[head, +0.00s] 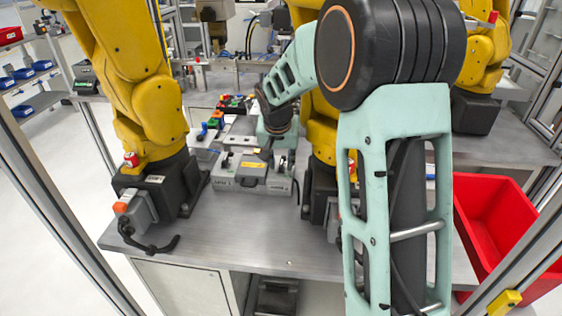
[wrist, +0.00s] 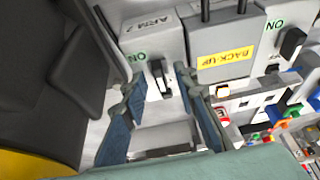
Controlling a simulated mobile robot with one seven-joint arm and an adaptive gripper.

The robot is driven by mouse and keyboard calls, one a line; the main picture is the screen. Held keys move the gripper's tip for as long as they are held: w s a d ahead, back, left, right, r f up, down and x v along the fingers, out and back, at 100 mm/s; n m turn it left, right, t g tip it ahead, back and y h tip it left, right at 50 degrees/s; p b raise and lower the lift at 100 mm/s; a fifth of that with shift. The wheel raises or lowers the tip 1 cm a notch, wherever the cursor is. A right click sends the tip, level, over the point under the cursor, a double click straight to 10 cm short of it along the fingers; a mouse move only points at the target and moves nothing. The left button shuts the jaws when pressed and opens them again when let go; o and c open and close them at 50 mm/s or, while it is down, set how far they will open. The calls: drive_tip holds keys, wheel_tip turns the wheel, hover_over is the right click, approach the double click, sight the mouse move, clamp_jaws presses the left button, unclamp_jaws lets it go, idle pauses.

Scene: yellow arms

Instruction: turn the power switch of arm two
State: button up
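The power switch of arm two (wrist: 160,78) is a small black rocker with a pale face on a grey panel, beside a green ON mark and an "ARM 2" label (wrist: 147,22). My gripper (wrist: 158,84) is open, with one finger on each side of the switch in the wrist view. Whether either finger touches it cannot be told. In the head view my gripper (head: 276,138) is over the right part of the grey control box (head: 235,186). The switch cannot be made out clearly there.
A grey unit with a yellow BACK-UP label (wrist: 223,58) and another black switch (wrist: 292,44) sit beside the arm two switch. Yellow robot arms (head: 158,108) flank the box. A red bin (head: 490,225) stands at the right. The front of the metal table (head: 240,240) is clear.

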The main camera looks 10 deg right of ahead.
drive_tip(key=v, duration=1.2)
